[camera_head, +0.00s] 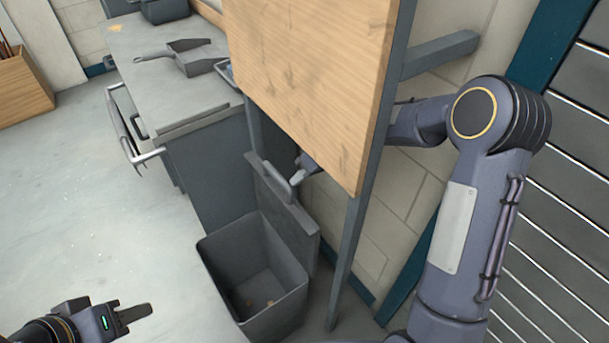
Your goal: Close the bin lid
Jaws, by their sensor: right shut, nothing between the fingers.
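The grey bin (285,310) stands on the floor at the lower middle, its mouth open, with small brown bits at the bottom. Its lid (292,225) is open and stands upright along the bin's back right side, with a light handle bar (272,178) near its top. My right gripper (298,175) is shut and empty beside the upper part of the lid, close to the handle. I cannot tell whether it touches the lid. A wooden board hides part of my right forearm. My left gripper (140,313) is low at the left, away from the bin; its finger opening is unclear.
The large wooden board (310,80) on a grey frame hangs above the bin. A grey workbench (170,85) with a dustpan-like scoop (185,55) stands to the left, a bar handle (145,157) sticking out. A shutter (565,200) is at right.

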